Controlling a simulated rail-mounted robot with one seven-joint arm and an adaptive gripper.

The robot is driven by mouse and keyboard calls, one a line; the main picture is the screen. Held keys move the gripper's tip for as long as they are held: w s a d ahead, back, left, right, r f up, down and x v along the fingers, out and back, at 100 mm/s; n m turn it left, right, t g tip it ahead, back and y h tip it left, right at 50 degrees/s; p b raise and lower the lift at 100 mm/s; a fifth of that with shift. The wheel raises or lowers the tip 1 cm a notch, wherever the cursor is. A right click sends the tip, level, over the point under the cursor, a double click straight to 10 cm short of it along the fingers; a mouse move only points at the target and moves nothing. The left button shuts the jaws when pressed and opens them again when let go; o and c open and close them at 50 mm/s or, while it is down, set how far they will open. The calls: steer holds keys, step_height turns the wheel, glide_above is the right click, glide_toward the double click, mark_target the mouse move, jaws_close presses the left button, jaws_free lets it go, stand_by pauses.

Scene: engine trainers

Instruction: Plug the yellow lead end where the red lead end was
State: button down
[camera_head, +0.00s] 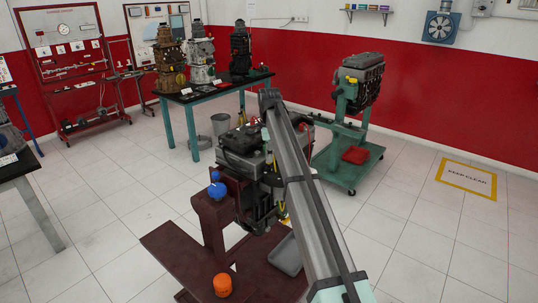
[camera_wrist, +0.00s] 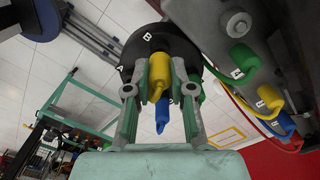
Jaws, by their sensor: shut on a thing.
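In the wrist view my gripper (camera_wrist: 158,75) is shut on a yellow lead end (camera_wrist: 159,88), which sits between its two fingertips. Right behind it is a dark round cap (camera_wrist: 135,60) with letters A and B on its rim; the yellow end is close to the B mark. I cannot tell whether it is seated in the cap. A blue lead end (camera_wrist: 162,112) shows just below the yellow one, and a green lead end (camera_wrist: 193,118) is partly hidden by the right finger. No red lead end is clear on the cap. In the head view my arm hides the gripper.
The head view shows the engine (camera_head: 245,140) on a dark red stand (camera_head: 212,215).

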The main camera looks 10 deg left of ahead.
steer(key=shift+f, duration=0.9)
stand_by(1.2)
steer(key=shift+r+n+p, duration=2.15)
steer(key=shift+r+n, duration=0.75)
steer(key=shift+r, duration=0.75)
steer(key=shift+f, duration=0.2)
steer(key=shift+f+b, duration=0.65)
steer(key=shift+f, duration=1.9)
steer(key=shift+f, duration=0.65)
